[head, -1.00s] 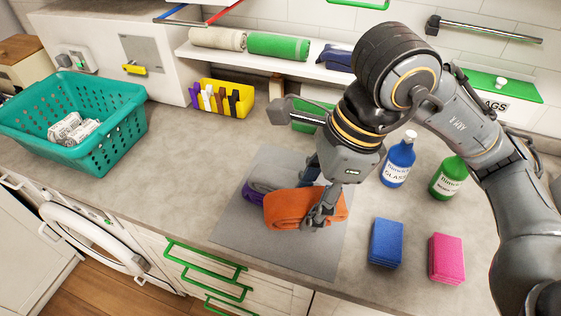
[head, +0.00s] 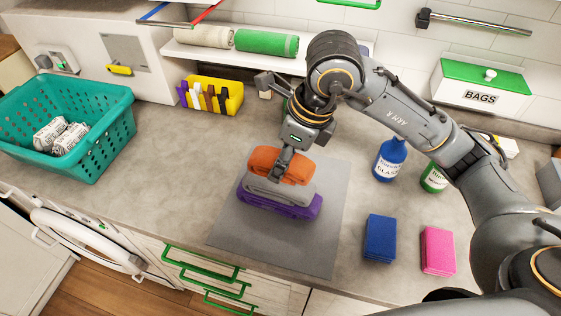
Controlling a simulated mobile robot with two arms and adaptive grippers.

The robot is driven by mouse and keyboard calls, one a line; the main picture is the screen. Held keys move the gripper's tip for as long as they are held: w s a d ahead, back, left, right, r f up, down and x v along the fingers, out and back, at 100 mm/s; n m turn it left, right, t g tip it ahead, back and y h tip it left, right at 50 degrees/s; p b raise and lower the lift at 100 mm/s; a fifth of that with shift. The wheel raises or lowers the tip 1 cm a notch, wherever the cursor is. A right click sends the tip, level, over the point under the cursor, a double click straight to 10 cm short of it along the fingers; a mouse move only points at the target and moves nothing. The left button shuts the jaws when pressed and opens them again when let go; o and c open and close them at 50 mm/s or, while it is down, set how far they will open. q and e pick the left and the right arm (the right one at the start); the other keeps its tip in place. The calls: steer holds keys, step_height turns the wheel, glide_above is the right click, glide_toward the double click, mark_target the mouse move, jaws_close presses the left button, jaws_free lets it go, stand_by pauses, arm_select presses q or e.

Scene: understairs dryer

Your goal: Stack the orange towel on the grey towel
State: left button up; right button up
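The orange towel (head: 298,170) is folded and lies over the folded grey towel (head: 298,192), roughly lined up with it. They look in contact, though a tiny gap cannot be ruled out. The grey towel rests on a purple towel (head: 307,208) on a grey mat (head: 314,245). My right gripper (head: 281,168) reaches down from above, with one finger across the near side of the orange towel. Its other finger is hidden behind, and it appears shut on the towel. My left gripper is not in view.
A blue sponge stack (head: 380,238) and a pink one (head: 438,250) lie right of the mat. Blue (head: 388,162) and green (head: 433,180) bottles stand behind them. A yellow bin (head: 228,95) and a teal basket (head: 105,135) stand left. The counter between basket and mat is clear.

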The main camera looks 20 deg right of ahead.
steer(key=shift+w+d+f, duration=0.15)
steer(key=shift+w+f, duration=0.9)
steer(key=shift+f, duration=0.15)
steer(key=p+x, duration=0.2)
steer(key=x, duration=0.1)
steer(key=shift+w+d+f, duration=0.15)
steer(key=shift+d+f, duration=0.25)
steer(key=shift+f, duration=0.2)
steer(key=shift+f, duration=0.2)
steer(key=o, duration=1.2)
steer(key=shift+r, duration=0.1)
